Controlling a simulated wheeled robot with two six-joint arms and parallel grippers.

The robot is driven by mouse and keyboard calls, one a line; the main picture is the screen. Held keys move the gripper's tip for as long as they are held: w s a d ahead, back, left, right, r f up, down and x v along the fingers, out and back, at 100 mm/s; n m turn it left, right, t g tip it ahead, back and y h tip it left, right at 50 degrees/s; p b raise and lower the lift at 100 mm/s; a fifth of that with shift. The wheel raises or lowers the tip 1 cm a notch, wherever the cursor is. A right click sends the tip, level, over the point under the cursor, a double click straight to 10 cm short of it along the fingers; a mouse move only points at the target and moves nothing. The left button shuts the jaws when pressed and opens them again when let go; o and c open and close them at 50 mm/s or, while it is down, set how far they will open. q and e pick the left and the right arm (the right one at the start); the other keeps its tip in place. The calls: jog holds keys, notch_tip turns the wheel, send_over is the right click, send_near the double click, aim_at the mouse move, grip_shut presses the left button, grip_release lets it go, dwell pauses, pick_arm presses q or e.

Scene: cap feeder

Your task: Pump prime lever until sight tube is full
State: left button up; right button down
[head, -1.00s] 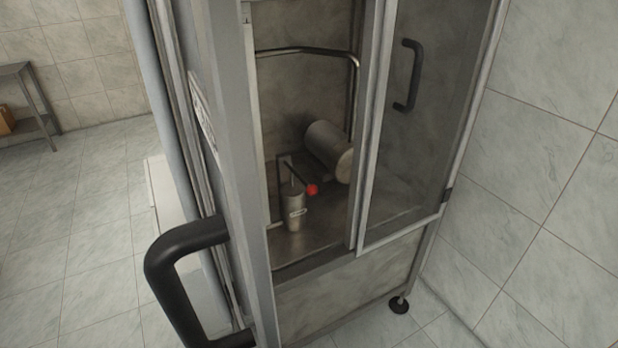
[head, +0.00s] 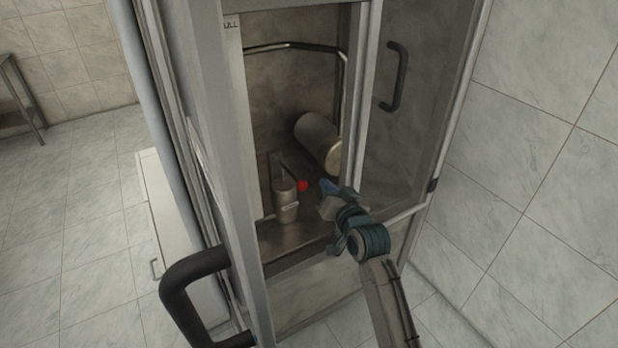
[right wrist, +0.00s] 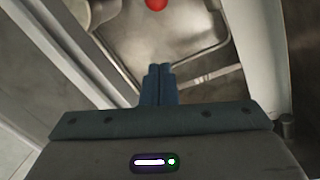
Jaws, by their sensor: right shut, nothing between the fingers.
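The prime lever ends in a red knob (head: 303,186) and rises on a dark rod from a small metal pump (head: 286,203) on the cabinet floor. The knob also shows at the top edge of the right wrist view (right wrist: 156,4). My right gripper (head: 328,187) is shut and empty, a little to the right of the knob in the head view and apart from it. Its closed blue fingers also show in the right wrist view (right wrist: 158,84). A narrow strip with the letters "ULL" (head: 231,24) stands at the left of the opening; the fluid level in a sight tube cannot be made out.
A metal cylinder (head: 318,142) lies behind the lever. A glazed door panel (head: 408,125) with a dark handle covers the right of the cabinet. The left door's thick black handle (head: 180,290) juts out in front. Tiled wall lies at the right.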

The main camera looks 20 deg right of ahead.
jog(key=shift+r, duration=0.1)
jog(key=w+a+f+p, duration=0.2)
jog(key=w+f+p, duration=0.1)
jog(key=w, duration=0.5)
jog(key=shift+a+f, duration=0.25)
jog(key=shift+f, duration=0.25)
jog(key=shift+w, duration=0.15)
